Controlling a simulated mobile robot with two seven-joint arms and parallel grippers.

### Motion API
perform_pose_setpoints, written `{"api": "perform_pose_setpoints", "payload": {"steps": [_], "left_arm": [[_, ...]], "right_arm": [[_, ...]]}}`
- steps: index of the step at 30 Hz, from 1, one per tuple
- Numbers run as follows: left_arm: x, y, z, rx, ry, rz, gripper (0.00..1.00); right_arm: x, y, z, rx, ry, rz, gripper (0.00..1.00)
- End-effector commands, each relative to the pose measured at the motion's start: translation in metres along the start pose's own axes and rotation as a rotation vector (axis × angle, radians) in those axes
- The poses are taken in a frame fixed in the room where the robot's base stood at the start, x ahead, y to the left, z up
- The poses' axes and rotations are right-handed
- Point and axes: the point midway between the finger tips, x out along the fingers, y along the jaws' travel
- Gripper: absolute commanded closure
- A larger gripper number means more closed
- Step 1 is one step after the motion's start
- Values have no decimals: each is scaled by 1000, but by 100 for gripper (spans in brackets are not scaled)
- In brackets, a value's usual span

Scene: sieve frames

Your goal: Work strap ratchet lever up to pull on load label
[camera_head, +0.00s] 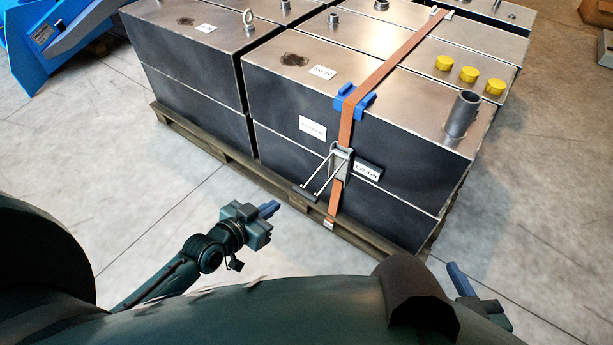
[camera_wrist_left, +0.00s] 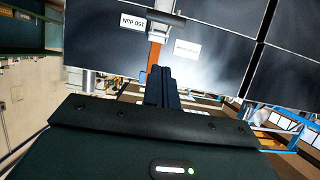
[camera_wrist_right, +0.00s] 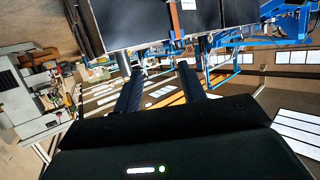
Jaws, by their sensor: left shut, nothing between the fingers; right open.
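An orange strap (camera_head: 385,68) runs over the stacked dark metal boxes (camera_head: 290,100) and down their front face. The ratchet (camera_head: 340,160) sits on the strap there, its lever (camera_head: 318,178) sticking out to the lower left with a dark grip at its end. The load label (camera_head: 367,172) is right of the ratchet; it shows upside down as "150 daN" in the left wrist view (camera_wrist_left: 132,22). My left gripper (camera_head: 268,209) is shut and empty, left of the lever and apart from it. My right gripper (camera_wrist_right: 160,80) is open and empty; the head view shows it partly (camera_head: 460,280).
The boxes stand on a wooden pallet (camera_head: 240,165). Blue corner guards (camera_head: 352,103) sit under the strap at the top edge. A second white label (camera_head: 312,128) is left of the strap. Yellow caps (camera_head: 469,74) and a pipe stub (camera_head: 461,115) top the boxes. The floor in front is clear.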

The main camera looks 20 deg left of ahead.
Motion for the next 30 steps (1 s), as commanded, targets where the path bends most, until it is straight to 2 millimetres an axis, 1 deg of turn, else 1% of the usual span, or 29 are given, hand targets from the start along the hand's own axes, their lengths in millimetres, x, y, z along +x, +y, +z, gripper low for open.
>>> {"api": "perform_pose_setpoints", "payload": {"steps": [4, 8, 15, 18, 20, 21, 22, 25, 30], "left_arm": [[6, 1, 2, -1, -1, 1, 100], [24, 1, 3, -3, 0, 1, 100], [76, 1, 3, -2, 1, 0, 100], [97, 1, 4, -2, 1, 1, 100], [107, 1, 6, -1, 0, 2, 100], [111, 1, 15, -1, -4, 2, 100], [114, 1, 18, -1, -4, 2, 100], [122, 0, 25, 0, -2, 1, 100], [128, 1, 30, 0, -2, 1, 100]], "right_arm": [[1, -1, 3, -2, -3, -2, 59], [4, -2, 9, -15, -8, -8, 59], [16, -7, 26, -59, -24, -26, 59], [20, -9, 32, -81, -22, -32, 59], [23, -9, 35, -94, -16, -33, 59], [26, -9, 35, -104, 17, -29, 59], [26, -9, 34, -110, 38, -27, 59], [29, -9, 31, -125, 89, -23, 59], [30, -10, 28, -138, 136, -22, 59]]}}
